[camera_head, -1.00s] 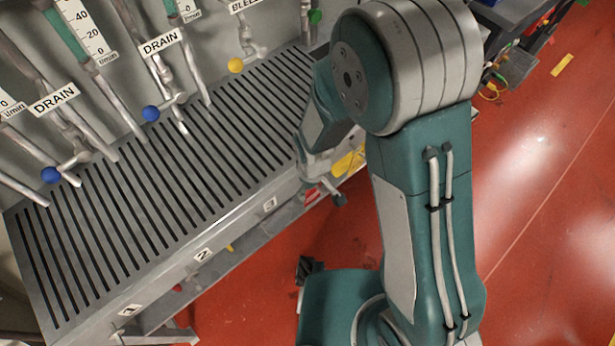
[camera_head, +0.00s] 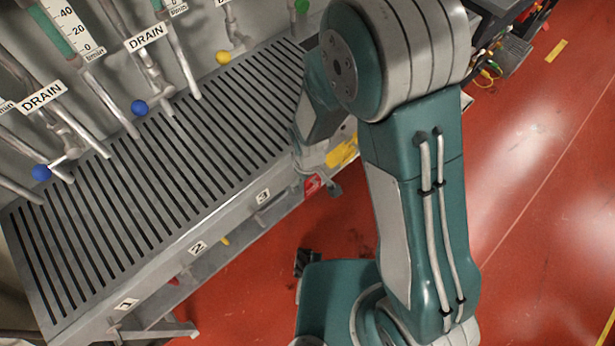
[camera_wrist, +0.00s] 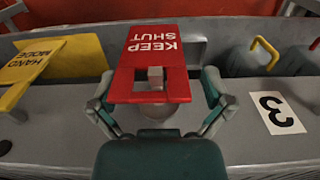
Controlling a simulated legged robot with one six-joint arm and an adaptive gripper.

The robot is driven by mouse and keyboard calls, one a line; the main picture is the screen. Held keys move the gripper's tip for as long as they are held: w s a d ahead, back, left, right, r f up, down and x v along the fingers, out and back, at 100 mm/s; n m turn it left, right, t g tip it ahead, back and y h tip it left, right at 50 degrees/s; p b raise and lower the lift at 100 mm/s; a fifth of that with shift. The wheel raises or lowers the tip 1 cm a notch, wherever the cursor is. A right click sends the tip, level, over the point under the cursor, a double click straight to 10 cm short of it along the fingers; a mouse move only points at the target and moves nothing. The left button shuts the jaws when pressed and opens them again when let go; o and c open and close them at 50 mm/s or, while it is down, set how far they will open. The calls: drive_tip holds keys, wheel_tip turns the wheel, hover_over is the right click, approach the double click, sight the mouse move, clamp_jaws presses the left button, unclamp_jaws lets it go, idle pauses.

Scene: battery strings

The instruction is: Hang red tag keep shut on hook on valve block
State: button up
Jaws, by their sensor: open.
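The red tag (camera_wrist: 152,50) reads KEEP SHUT, upside down in the wrist view, and lies in front of the bench edge. My gripper (camera_wrist: 158,90) is open, with one finger on each side of the tag's near end. I cannot tell whether the fingers touch it. In the head view the red tag (camera_head: 313,185) shows as a small patch beside my gripper (camera_head: 320,178), partly hidden by it. I cannot make out the valve block's hook in either view.
A yellow HAND MODE tag (camera_wrist: 32,65) hangs to the left, close to my gripper. A yellow hook-like handle (camera_wrist: 265,52) and a number 3 label (camera_wrist: 275,113) are to the right. The slotted bench (camera_head: 190,150) has pipes with blue valve knobs (camera_head: 139,108) above it.

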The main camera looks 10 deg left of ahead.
drive_tip(key=r, duration=1)
drive_tip(key=shift+w+d+r, duration=0.1)
drive_tip(key=shift+d+r, duration=0.15)
drive_tip(key=shift+r, duration=0.15)
drive_tip(key=shift+r, duration=0.1)
drive_tip(key=d+r+m+t, duration=0.3)
drive_tip(key=d+r+m, duration=0.2)
drive_tip(key=d+r, duration=0.7)
drive_tip(key=s+d+r+m+t, duration=0.2)
drive_tip(key=s+d+r+m, duration=0.3)
drive_tip(key=s+d+r, duration=0.3)
drive_tip(key=shift+s+r+t, duration=0.3)
drive_tip(key=shift+s+r, duration=0.05)
drive_tip(key=shift+r, duration=0.5)
